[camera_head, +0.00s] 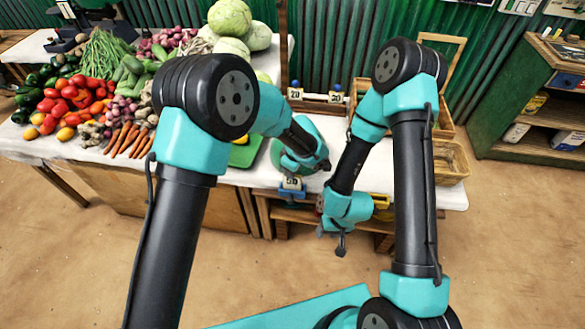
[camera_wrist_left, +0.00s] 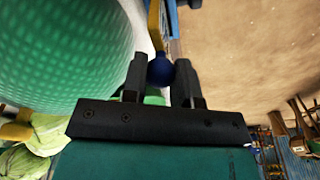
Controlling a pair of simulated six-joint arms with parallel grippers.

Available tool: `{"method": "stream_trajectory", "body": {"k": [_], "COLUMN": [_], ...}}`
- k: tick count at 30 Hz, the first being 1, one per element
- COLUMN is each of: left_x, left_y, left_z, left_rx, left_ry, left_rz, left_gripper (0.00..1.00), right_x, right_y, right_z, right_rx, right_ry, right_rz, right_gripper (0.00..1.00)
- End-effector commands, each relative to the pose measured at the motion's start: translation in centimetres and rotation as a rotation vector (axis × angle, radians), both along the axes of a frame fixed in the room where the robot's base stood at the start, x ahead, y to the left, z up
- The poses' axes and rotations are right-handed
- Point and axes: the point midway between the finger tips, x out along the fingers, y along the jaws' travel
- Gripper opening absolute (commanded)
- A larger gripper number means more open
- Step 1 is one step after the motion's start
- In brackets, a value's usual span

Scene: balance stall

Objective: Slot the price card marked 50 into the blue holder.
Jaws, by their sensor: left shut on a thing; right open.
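The price card marked 50 (camera_head: 292,183) shows below my left gripper (camera_head: 316,172) at the table's front edge. It stands upright at the blue holder (camera_head: 291,193); I cannot tell whether it is fully seated in the slot. In the left wrist view my left gripper (camera_wrist_left: 160,78) is shut on the card's round blue knob (camera_wrist_left: 160,69), with the card's thin yellowish edge (camera_wrist_left: 155,25) running away from it. My right gripper (camera_head: 340,246) hangs open and empty in front of the table, to the right of the holder.
Two other cards (camera_head: 316,97) stand at the back. Vegetables (camera_head: 75,95) cover the left; a wicker basket (camera_head: 450,162) sits right. The floor ahead is clear.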

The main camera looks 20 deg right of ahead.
Motion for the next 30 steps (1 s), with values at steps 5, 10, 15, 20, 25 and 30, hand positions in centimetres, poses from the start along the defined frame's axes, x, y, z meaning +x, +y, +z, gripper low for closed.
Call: {"method": "stream_trajectory", "body": {"k": [5,10,15,20,25,30], "left_x": [0.0,-0.1,0.0,0.0,0.0,0.0], "left_y": [0.0,0.0,0.0,0.0,0.0,0.0], "left_z": [0.0,-1.1,-1.2,-1.2,-1.2,-1.2], "left_rx": [0.000,0.001,0.000,0.000,0.000,0.000], "left_ry": [0.000,0.003,0.001,0.001,0.001,0.001], "left_rz": [0.000,0.001,0.001,0.001,0.000,0.000], "left_gripper": [0.00,0.00,0.00,0.00,0.00,0.42], "right_x": [0.0,0.0,0.0,0.0,0.0,0.0], "right_y": [0.0,0.0,0.0,0.0,0.0,0.0], "right_z": [0.0,0.0,0.0,0.0,0.0,0.0], "right_rx": [0.000,0.000,0.000,0.000,0.000,0.000], "right_ry": [0.000,0.000,0.000,0.000,0.000,0.000], "right_rz": [0.000,0.000,0.000,0.000,0.000,0.000], "right_gripper": [0.43,0.43,0.43,0.43,0.43,0.43]}}
